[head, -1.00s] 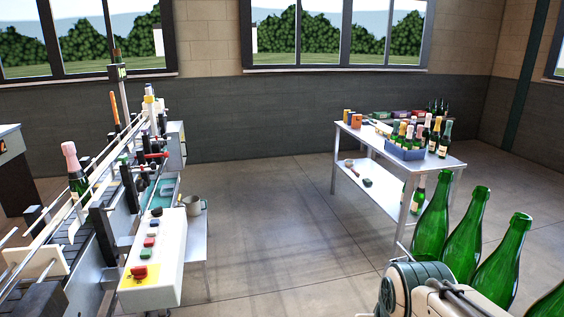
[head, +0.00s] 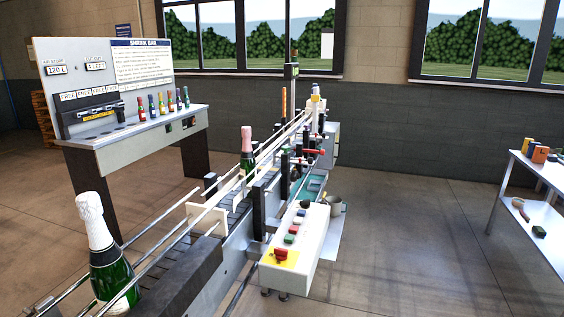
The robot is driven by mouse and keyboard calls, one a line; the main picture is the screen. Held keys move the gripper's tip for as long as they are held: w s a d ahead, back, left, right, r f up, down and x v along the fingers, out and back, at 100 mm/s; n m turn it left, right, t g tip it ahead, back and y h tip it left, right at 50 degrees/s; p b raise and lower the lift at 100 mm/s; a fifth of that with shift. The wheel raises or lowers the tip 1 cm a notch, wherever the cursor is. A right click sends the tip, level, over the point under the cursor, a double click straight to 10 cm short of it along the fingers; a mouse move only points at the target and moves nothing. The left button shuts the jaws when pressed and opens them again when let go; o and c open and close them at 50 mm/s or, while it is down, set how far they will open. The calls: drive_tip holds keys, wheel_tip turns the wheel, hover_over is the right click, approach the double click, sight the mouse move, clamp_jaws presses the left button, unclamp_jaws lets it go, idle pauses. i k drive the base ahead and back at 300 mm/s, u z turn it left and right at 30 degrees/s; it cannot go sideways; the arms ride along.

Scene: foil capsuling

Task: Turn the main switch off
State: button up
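A white control box (head: 304,240) stands at the near right side of the conveyor line in the head view. Its top carries a row of coloured buttons. A red switch (head: 281,254) sits on a yellow plate (head: 274,262) at the near end. Behind it come a red button (head: 293,229), a green button (head: 289,239) and a black knob (head: 305,204). Which of these is the main switch is not labelled legibly; the red one on yellow stands out most. My gripper is not in view.
The conveyor (head: 190,262) runs alongside the box, with a white-capped bottle (head: 103,255) and a pink-capped bottle (head: 246,150). A shrink-bar bench (head: 150,135) stands left, a white table (head: 536,172) right. Floor between box and table is clear.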

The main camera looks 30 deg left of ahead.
sight(281, 254)
drive_tip(key=u, duration=1.95)
drive_tip(key=i, duration=1.25)
drive_tip(key=z, duration=0.85)
